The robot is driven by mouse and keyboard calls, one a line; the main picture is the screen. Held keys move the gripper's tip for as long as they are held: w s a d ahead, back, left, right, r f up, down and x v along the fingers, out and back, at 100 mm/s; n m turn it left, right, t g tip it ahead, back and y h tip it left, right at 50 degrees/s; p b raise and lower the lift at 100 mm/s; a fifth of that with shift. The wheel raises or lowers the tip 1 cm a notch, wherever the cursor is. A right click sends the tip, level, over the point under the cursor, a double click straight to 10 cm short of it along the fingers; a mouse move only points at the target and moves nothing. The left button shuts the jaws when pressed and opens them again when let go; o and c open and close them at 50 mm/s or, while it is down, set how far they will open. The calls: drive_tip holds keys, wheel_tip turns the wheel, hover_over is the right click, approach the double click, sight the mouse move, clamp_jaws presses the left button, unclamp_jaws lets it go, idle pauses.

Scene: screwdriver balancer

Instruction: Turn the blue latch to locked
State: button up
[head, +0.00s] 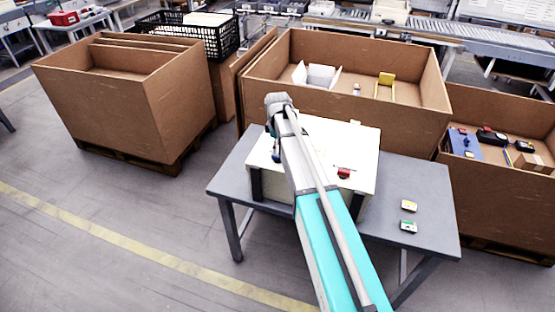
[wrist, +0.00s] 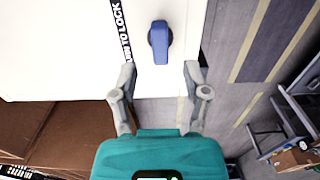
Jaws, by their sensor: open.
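The blue latch (wrist: 160,42) is a knob with a long handle on a white panel (wrist: 65,60). In the wrist view its handle points up and down, roughly in line with a black label strip (wrist: 122,35) whose visible words end in "TO LOCK". My gripper (wrist: 160,72) is open and empty. Its two fingertips lie below the latch in the picture, one to each side, and do not touch it.
The grey table (head: 400,235) holds two small yellow and green items (head: 408,227) at its right. A red part (head: 343,172) sits on the white box. Large cardboard bins (head: 340,105) stand behind and to the right. Floor is clear at the left front.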

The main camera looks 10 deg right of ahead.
drive_tip(key=shift+f+b, duration=1.95)
drive_tip(key=shift+f, duration=0.3)
clamp_jaws()
